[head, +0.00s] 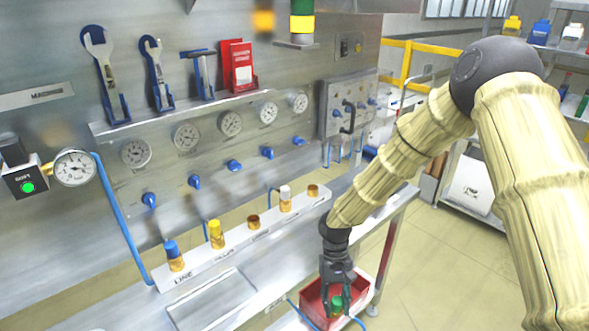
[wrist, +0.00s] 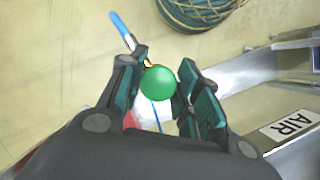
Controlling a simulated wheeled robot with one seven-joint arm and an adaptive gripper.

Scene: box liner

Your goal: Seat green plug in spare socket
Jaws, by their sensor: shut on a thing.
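The green plug (head: 337,303) is between the fingers of my gripper (head: 336,291), over the red bin at the bottom of the head view. In the wrist view the green plug (wrist: 176,84) shows its round end between the fingertips, and my gripper (wrist: 163,80) is shut on it. On the pale socket strip (head: 235,243), a blue plug (head: 172,249), a yellow plug (head: 215,229) and a white plug (head: 285,192) stand upright. Two brass sockets show no plug: one between yellow and white (head: 253,221), one at the right end (head: 313,190). Their labels are too small to read.
The red bin (head: 363,289) sits at the bench's front edge, with blue hose around it. Gauges (head: 229,123) and blue valves (head: 235,165) line the panel behind the strip. A coiled hose (wrist: 205,12) and an AIR label (wrist: 292,122) show in the wrist view.

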